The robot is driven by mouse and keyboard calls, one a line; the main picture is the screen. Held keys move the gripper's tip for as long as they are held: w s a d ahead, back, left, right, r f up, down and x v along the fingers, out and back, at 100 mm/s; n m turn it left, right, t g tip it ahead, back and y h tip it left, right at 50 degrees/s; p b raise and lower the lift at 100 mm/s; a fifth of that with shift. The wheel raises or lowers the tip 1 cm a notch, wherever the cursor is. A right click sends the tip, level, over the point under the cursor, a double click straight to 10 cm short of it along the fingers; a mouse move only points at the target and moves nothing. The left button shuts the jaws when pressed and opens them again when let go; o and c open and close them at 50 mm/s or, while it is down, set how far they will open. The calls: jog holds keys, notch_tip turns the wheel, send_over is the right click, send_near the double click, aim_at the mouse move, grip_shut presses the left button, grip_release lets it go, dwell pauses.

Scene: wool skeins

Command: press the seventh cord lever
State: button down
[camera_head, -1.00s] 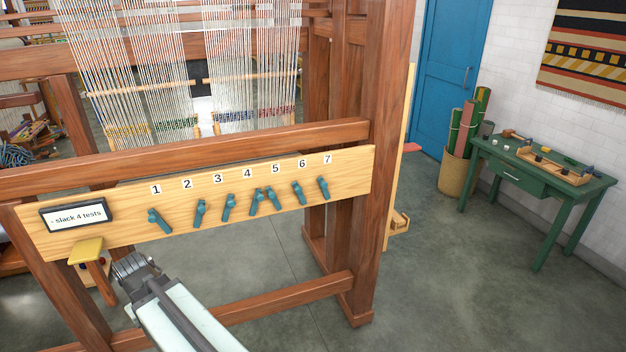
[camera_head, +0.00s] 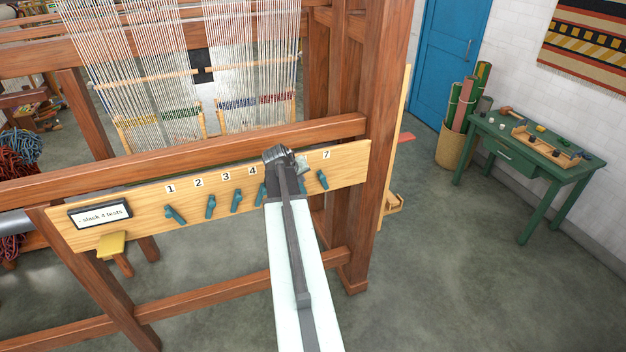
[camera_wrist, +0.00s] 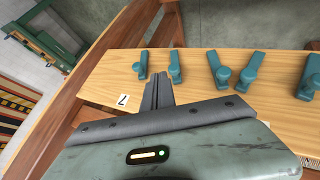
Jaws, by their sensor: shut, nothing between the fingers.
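The seventh cord lever (camera_head: 322,180) is a small teal handle under the label 7, at the right end of a pale wood board (camera_head: 350,162) on the loom. It also shows in the wrist view (camera_wrist: 142,65), leftmost in the row of levers. My gripper (camera_head: 279,154) is shut and empty, in front of the upper edge of the board and left of the seventh lever. It hides labels 5 and 6 and parts of the levers there. In the wrist view my fingertips (camera_wrist: 160,78) appear between the seventh lever and the sixth lever (camera_wrist: 174,67), with no clear contact.
Several more teal levers, such as the first lever (camera_head: 174,215), line the board. A sign (camera_head: 100,214) and a yellow paddle-shaped piece (camera_head: 112,243) are at its left end. The loom's beam (camera_head: 200,158) runs above. A green table (camera_head: 500,153) stands right; open floor lies between.

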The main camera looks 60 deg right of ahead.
jog(key=d+f+b, duration=0.2)
jog(key=d, duration=0.1)
jog(key=d+f+b, duration=0.2)
jog(key=d, duration=0.1)
jog(key=d+f+b, duration=0.2)
jog(key=d, duration=0.1)
jog(key=shift+s+d+f+b, duration=0.2)
jog(key=shift+d+f+b, duration=0.1)
jog(key=shift+f, duration=0.1)
